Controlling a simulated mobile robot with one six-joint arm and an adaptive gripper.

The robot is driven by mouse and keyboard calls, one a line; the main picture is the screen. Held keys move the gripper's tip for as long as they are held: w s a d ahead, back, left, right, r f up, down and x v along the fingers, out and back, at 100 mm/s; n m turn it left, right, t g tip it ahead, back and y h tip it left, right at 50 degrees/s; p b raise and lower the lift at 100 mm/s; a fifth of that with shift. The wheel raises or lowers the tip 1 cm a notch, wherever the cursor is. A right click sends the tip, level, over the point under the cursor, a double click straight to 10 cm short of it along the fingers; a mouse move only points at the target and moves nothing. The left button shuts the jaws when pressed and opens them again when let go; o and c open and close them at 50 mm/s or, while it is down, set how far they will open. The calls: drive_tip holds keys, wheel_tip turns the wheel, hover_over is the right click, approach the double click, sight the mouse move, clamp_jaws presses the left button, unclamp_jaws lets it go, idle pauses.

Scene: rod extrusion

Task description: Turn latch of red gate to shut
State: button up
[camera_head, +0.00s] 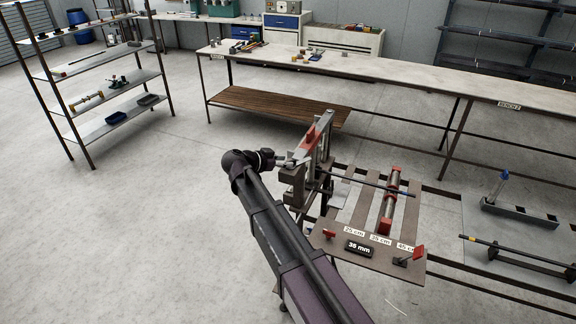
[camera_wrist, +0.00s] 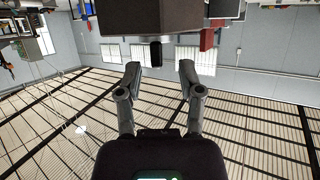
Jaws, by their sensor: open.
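The red gate (camera_head: 310,136) stands on a grey upright frame at the near end of the rod bench. A red part (camera_wrist: 207,38) also shows at the upper right of the wrist view. My gripper (camera_head: 287,159) is at the left side of this frame, close to it. In the wrist view my gripper (camera_wrist: 158,68) is open, its two fingers apart with nothing between the tips. A dark block (camera_wrist: 150,17) with a short dark stub (camera_wrist: 155,53) lies just beyond the tips. I cannot tell whether that stub is the latch, or how the latch is turned.
A dark rod (camera_head: 365,183) runs right from the frame across the slatted bench, past a red-ended roller (camera_head: 391,200). A "38 mm" display (camera_head: 359,247) and length labels sit at the front. A long worktable (camera_head: 400,75) stands behind.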

sight(298, 161)
drive_tip(key=shift+b+x, duration=0.4)
drive_tip(key=shift+x, duration=1.15)
clamp_jaws()
drive_tip(key=shift+a, duration=0.15)
